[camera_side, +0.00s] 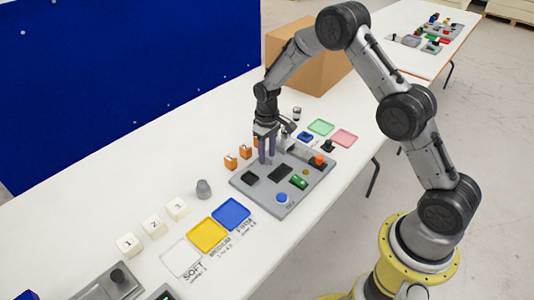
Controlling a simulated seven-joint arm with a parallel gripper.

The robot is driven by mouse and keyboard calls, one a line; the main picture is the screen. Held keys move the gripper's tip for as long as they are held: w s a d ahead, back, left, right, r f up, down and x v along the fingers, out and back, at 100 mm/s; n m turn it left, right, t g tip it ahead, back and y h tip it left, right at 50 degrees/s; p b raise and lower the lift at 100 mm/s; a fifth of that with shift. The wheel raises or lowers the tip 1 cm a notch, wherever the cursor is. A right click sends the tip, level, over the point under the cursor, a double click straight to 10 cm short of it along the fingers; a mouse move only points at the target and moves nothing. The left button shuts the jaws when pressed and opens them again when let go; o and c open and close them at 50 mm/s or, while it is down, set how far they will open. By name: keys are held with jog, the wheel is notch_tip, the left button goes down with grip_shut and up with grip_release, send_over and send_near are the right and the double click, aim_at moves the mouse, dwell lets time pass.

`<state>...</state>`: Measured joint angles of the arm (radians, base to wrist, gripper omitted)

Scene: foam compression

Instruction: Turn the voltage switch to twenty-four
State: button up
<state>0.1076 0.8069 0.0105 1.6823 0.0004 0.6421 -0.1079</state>
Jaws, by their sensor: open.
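My gripper (266,150) points down over the back left part of a grey control panel (262,203). Its two fingers are apart, with nothing seen between them. The panel bears a blue round button (282,198), a green part (299,182), dark square areas (280,173), a small yellow button (306,171) and an orange knob (319,160). Which part is the voltage switch I cannot tell, and the markings are too small to read. The fingers hide part of the panel's back edge, and whether they touch anything is unclear.
Orange blocks (231,162) stand just left of the gripper. White numbered cubes (152,224), a grey weight (204,189) and yellow (207,235) and blue (231,214) pads lie toward the front left. Green (320,127) and pink (344,138) trays lie behind the panel. A cardboard box (312,68) stands at the back.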

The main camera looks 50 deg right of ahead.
jog(key=shift+f, duration=0.2)
grip_shut()
jog(key=shift+r+m, duration=0.1)
jog(key=shift+m, duration=0.3)
jog(key=m, duration=0.5)
jog(key=shift+m, duration=0.3)
jog(key=m, duration=0.5)
jog(key=shift+m, duration=0.4)
dwell(0.3)
